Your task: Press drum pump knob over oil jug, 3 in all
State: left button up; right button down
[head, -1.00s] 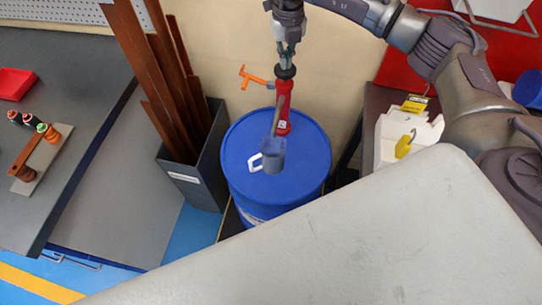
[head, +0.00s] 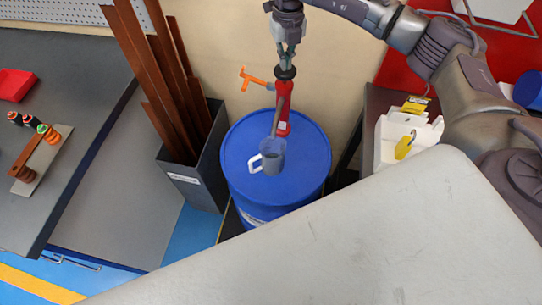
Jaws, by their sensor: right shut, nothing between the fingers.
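The drum pump (head: 284,100) stands upright on top of the blue drum (head: 240,160). It has a red body, a black knob (head: 286,73) on top and a grey spout reaching toward the front. The translucent oil jug (head: 272,159) with a white handle sits on the drum lid under the spout end. Its lower part looks darker. My right gripper (head: 288,58) points down from above, shut and empty, with its fingertips just above the knob or touching it; I cannot tell which. My left gripper is not in view.
An orange lever (head: 256,79) sticks out left of the pump. A grey bin (head: 193,178) with tall copper-brown bars stands left of the drum. A white container (head: 400,140) stands to the right. A large pale surface (head: 400,230) fills the front right.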

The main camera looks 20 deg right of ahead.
jog(key=shift+r+p, duration=1.95)
jog(key=shift+r, duration=1.3)
jog(key=shift+f, duration=0.15)
jog(key=shift+f+b, duration=2.2)
jog(key=shift+f, duration=1)
jog(key=shift+s+f+b, duration=0.1)
jog(key=shift+f+b, duration=0.25)
jog(key=shift+f, duration=0.2)
jog(key=shift+r, duration=0.1)
jog(key=shift+r+p, duration=2.45)
jog(key=shift+r, duration=1.35)
jog(key=shift+f, duration=0.15)
